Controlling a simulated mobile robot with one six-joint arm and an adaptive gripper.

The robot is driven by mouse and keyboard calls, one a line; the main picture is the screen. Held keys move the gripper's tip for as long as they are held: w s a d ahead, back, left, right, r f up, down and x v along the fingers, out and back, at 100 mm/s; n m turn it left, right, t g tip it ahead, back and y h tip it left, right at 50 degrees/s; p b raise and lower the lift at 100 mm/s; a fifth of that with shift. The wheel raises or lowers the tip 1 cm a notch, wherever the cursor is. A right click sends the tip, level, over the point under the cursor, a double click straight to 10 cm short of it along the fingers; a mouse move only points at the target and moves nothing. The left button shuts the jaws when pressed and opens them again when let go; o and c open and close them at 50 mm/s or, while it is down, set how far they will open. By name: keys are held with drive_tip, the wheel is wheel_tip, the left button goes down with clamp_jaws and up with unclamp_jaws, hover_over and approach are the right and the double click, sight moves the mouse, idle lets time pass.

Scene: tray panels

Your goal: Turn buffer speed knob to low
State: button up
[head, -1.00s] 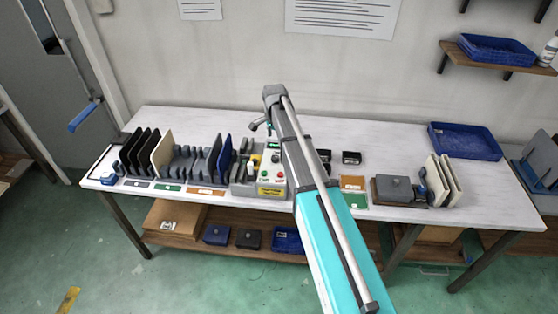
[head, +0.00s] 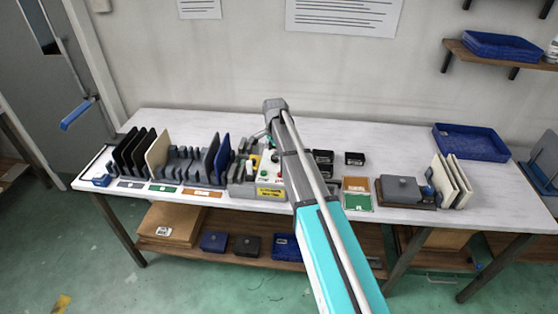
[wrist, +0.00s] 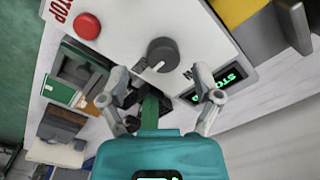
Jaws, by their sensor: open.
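In the wrist view a dark grey round knob (wrist: 163,53) with a pale pointer mark sits on a light control panel (wrist: 128,30). The mark points toward the picture's lower left. My gripper (wrist: 161,72) is open, with one finger to each side and its tips just short of the knob in the picture; I cannot tell whether they touch it. A red stop button (wrist: 87,25) is left of the knob, and a lit green display (wrist: 222,84) is to the lower right. In the head view my arm hides most of the panel and the knob.
Upright dark panels (head: 140,150) stand in racks left of the machine's yellow label (head: 270,192). Small black boxes (head: 354,158), a grey block (head: 400,188) and a blue tray (head: 470,141) are on the right.

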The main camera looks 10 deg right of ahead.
drive_tip(key=shift+f+b, duration=0.9)
drive_tip(key=shift+f, duration=0.25)
